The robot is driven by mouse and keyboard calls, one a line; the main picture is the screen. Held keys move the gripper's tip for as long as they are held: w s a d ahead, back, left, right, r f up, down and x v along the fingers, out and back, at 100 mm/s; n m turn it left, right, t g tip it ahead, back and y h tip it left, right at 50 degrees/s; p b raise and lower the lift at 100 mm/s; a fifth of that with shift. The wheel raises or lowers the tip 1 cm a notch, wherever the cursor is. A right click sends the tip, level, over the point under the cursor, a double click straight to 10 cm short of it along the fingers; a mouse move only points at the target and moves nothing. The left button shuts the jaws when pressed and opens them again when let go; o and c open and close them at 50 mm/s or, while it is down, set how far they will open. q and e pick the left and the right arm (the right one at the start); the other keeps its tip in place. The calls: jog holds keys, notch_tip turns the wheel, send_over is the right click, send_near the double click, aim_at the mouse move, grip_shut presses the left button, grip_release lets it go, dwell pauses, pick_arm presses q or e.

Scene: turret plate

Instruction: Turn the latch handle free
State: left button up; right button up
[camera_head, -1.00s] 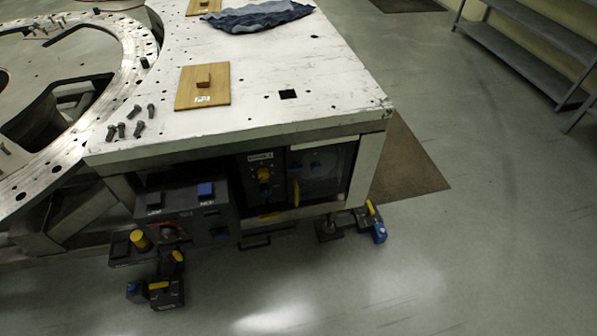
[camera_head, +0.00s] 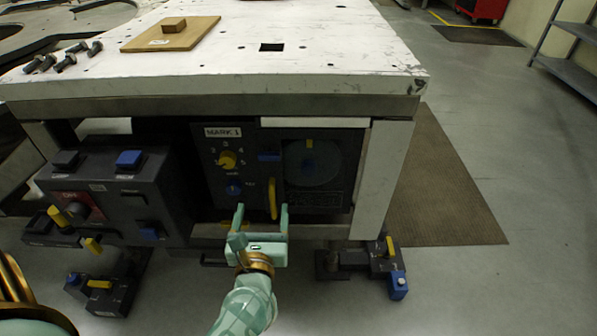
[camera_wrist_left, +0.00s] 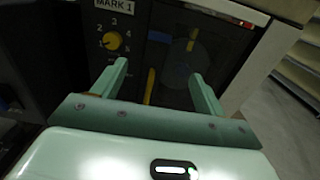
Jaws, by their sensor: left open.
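The latch handle, a yellow upright bar (camera_head: 272,198), sits on the dark panel under the table top, between the MARK 1 dial and a round dark disc (camera_head: 312,163). It also shows in the left wrist view (camera_wrist_left: 149,87). My left gripper (camera_head: 262,208) is open, its two green fingers pointing at the panel. The handle's lower end appears between the fingers in the head view; in the wrist view it lies between them, nearer the left finger (camera_wrist_left: 158,75). I cannot tell whether a finger touches it. My right gripper is not in view.
The MARK 1 dial (camera_head: 228,159) has a yellow knob, left of the handle. A dark control box (camera_head: 118,195) stands at left, and pedal-like units (camera_head: 370,262) lie at the lower right. The white table top (camera_head: 330,40) overhangs the panel. Open floor lies to the right.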

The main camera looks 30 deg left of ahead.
aim_at(269, 158)
pick_arm(q)
jog(key=b+x, duration=0.2)
jog(key=x, duration=1.4)
jog(key=shift+w+r, duration=0.1)
jog(key=shift+w, duration=0.05)
jog(key=c, duration=1)
